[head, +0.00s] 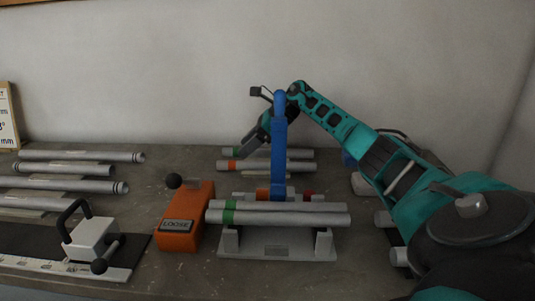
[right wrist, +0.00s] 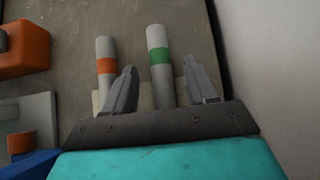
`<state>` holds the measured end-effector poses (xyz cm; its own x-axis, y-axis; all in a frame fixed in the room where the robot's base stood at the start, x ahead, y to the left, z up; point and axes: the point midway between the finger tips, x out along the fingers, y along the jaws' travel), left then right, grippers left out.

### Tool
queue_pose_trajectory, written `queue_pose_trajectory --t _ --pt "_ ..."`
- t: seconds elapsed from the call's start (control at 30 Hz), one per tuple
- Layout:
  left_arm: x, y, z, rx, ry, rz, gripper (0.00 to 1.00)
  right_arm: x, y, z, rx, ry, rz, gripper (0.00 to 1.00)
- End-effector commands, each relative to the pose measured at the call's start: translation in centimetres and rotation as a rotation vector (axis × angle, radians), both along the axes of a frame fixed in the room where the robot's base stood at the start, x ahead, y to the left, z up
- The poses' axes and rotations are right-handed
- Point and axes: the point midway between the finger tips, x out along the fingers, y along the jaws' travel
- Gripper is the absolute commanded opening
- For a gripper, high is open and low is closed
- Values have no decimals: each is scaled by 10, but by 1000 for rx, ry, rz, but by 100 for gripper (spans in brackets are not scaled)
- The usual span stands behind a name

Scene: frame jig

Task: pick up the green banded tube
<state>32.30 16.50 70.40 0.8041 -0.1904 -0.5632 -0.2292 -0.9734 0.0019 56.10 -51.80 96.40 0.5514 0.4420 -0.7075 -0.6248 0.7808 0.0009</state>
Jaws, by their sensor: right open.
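A grey tube with a green band (head: 290,154) lies at the back of the bench, behind a tube with an orange band (head: 229,166). In the right wrist view the green banded tube (right wrist: 159,57) runs between the two fingers of my right gripper (right wrist: 160,68), which is open. The orange banded tube (right wrist: 106,66) lies just outside the left finger. In the head view my right gripper (head: 246,151) points down at these tubes, its tips partly hard to make out. Another green banded tube (head: 300,218) lies across the front jig. My left gripper is not visible.
A blue upright post (head: 279,150) stands at the jig (head: 277,250), close to my right gripper. An orange box marked LOOSE (head: 180,235) is left of it.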

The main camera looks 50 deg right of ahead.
Motion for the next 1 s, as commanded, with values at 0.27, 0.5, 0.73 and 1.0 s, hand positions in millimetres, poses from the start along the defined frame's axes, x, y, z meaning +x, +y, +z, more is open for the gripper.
queue_pose_trajectory --t 0.27,0.5,0.73,1.0 --pt "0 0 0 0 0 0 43 9 7 -11 0 -2 0 56" --pt "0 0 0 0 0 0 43 9 7 -11 -1 -1 0 44" --pt "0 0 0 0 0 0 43 9 6 -10 -1 0 -1 22" --pt "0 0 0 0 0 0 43 9 6 -10 -1 0 -1 0"
